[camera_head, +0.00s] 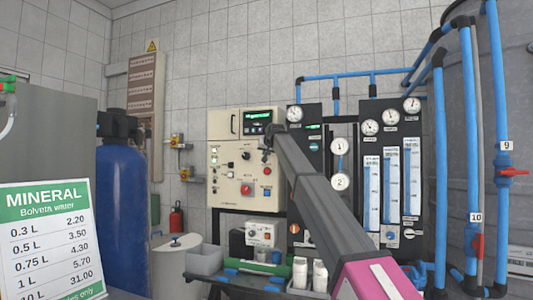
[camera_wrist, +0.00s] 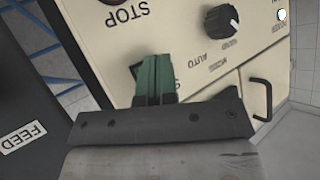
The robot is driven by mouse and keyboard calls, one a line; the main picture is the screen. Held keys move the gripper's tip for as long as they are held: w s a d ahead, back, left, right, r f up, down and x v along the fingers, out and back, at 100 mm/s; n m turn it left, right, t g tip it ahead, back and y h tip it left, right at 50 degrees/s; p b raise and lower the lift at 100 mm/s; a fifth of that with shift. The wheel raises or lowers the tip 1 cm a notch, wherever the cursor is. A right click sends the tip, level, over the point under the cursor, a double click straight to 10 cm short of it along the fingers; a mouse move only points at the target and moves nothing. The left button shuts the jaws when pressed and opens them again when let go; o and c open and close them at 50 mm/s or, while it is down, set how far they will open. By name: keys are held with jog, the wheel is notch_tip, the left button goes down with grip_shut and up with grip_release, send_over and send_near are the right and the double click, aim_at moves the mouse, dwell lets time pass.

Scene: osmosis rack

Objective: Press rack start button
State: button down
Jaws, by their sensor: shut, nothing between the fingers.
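The cream control panel (camera_head: 225,168) stands in the middle of the head view, with a small lit display (camera_head: 257,122) at its upper right. My gripper (camera_head: 268,140) is in front of the panel's upper right part, its fingers small and dark there. In the wrist view the panel (camera_wrist: 135,40) appears upside down and tilted. My shut, empty gripper (camera_wrist: 153,62) points at it with green-faced fingers. I see no start label; contact is unclear.
Gauge and flowmeter panels (camera_head: 390,150) with blue pipes (camera_head: 440,170) stand to the right. A blue tank (camera_head: 122,195) and a price sign (camera_head: 50,240) are at the left. A bench below holds white bottles (camera_head: 320,276) and a grey bin (camera_head: 205,260).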

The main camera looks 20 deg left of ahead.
jog(key=shift+s, duration=0.3)
jog(key=shift+s, duration=0.1)
jog(key=shift+s+a, duration=0.15)
jog(key=shift+s, duration=1.05)
jog(key=shift+s+a, duration=0.1)
jog(key=shift+s, duration=1.1)
